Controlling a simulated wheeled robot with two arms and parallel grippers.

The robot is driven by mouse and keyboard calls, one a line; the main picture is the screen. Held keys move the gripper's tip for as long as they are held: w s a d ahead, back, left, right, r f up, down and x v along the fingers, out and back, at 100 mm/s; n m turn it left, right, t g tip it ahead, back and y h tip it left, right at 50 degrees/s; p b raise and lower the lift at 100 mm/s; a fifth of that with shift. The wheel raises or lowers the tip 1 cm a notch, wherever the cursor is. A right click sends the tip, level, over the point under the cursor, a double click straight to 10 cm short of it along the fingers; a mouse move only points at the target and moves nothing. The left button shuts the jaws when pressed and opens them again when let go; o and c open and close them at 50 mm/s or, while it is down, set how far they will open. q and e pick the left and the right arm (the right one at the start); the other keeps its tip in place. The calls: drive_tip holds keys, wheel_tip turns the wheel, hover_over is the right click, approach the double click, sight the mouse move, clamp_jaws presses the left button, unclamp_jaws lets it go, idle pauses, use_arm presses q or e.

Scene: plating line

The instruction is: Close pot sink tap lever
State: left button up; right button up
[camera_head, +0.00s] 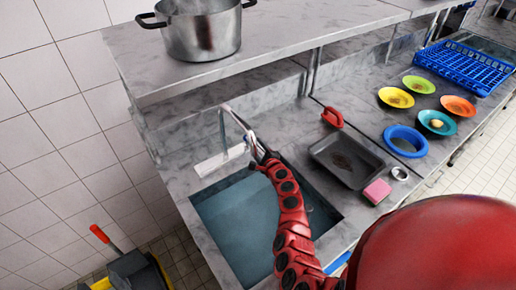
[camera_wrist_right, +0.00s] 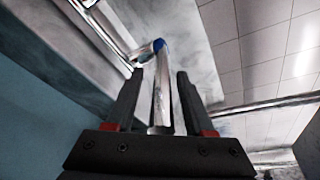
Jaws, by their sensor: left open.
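The chrome tap (camera_head: 224,128) rises from a white base plate at the back edge of the pot sink (camera_head: 238,225). Gaps show on both sides of that piece.
A steel pot (camera_head: 203,35) stands on the upper shelf. Right of the sink are a red-handled item (camera_head: 332,117), a dark tray (camera_head: 345,160), a pink sponge (camera_head: 377,191), several coloured plates and a blue rack (camera_head: 465,66). A yellow-and-grey bucket (camera_head: 135,272) stands below left.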

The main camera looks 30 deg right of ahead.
drive_tip(key=shift+s+r, duration=0.2)
drive_tip(key=shift+s, duration=0.3)
drive_tip(key=b+v, duration=0.3)
drive_tip(key=v, duration=1.3)
drive_tip(key=shift+s, duration=0.2)
drive_tip(key=shift+a, duration=0.1)
